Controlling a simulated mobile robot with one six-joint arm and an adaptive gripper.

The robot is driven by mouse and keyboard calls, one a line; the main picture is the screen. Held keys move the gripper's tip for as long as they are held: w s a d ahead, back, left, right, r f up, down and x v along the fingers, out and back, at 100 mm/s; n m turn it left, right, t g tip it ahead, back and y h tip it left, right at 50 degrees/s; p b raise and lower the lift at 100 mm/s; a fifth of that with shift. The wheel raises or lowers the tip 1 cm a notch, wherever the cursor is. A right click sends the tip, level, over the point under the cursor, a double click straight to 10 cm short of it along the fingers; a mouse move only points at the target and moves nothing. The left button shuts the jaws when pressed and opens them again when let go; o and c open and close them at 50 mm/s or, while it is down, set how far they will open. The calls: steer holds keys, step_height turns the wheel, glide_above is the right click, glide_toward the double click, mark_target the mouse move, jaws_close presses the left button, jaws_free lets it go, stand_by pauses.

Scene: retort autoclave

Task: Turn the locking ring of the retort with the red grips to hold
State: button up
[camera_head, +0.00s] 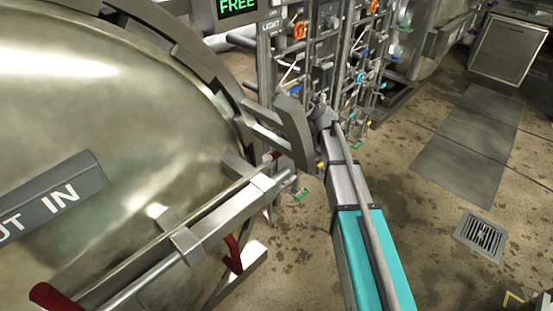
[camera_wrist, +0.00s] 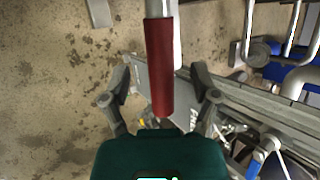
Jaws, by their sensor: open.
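The retort's big rounded metal door (camera_head: 110,120) fills the left of the head view, with the grey locking ring (camera_head: 190,40) curving around its edge. A red grip (camera_head: 275,156) shows partly at the ring's right side, beside a dark grey angled part. Other red grips are at the lower left (camera_head: 45,297) and lower middle (camera_head: 233,253). In the wrist view, a red grip (camera_wrist: 160,65) on a metal bar lies between the fingers of my open gripper (camera_wrist: 163,75), with gaps on both sides. Its end points toward my palm.
A green display reading FREE (camera_head: 238,6) is at the top. Pipes and valves with coloured handles (camera_head: 300,30) stand behind my arm. Metal bars (camera_head: 180,243) cross the door's front.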

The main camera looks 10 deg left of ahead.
mark_target(279, 152)
steer(key=shift+b+x, duration=1.7)
steer(key=shift+x, duration=0.85)
jaws_close()
